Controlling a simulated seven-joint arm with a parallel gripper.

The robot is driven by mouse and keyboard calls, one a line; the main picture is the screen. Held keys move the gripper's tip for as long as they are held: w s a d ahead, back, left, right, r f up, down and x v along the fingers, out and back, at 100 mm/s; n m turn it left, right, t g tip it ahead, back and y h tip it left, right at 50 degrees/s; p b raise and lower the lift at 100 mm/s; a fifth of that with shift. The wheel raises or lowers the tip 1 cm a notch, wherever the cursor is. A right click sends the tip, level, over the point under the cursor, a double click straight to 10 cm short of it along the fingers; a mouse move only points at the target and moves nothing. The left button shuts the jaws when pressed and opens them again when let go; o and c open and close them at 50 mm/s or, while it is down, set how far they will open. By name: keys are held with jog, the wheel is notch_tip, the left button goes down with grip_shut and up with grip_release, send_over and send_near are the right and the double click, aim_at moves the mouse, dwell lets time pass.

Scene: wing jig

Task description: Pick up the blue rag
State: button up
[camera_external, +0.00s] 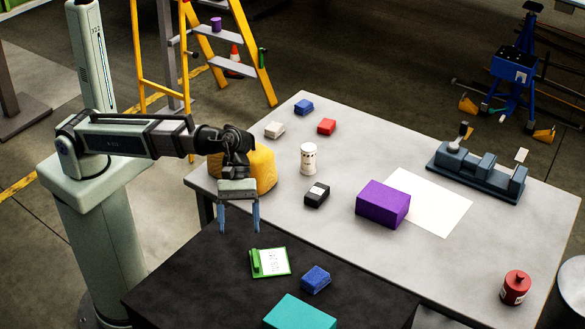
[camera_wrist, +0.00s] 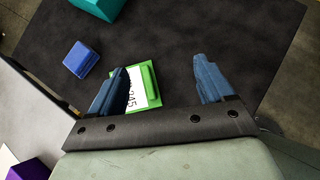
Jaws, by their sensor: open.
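Two small blue things show in the external view. One, a folded-looking blue rag (camera_external: 304,107), lies at the far left corner of the grey table. The other, a textured blue block (camera_external: 315,279), lies on the black table; I cannot tell for sure which is the rag. The blue block also shows in the wrist view (camera_wrist: 80,58), left of my fingers. My gripper (camera_external: 239,230) is open and empty, pointing down above the black table. In the wrist view my gripper (camera_wrist: 161,68) has its fingers apart over part of the green-edged card (camera_wrist: 145,88).
The green-edged card and a teal box (camera_external: 299,312) lie near the blue block.

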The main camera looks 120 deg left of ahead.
jog(key=w+d+r+m+g+y, duration=0.1)
jog(key=w+d, duration=0.1)
jog(key=w, duration=0.4)
jog(key=w+d+r+m, duration=0.2)
jog(key=w, duration=0.5)
jog(key=n+g+y, duration=0.5)
jog(key=n+y, duration=0.1)
jog(key=n, duration=2.4)
send_over(316, 275)
notch_tip(316, 275, down, 14)
jog(key=shift+r, duration=0.2)
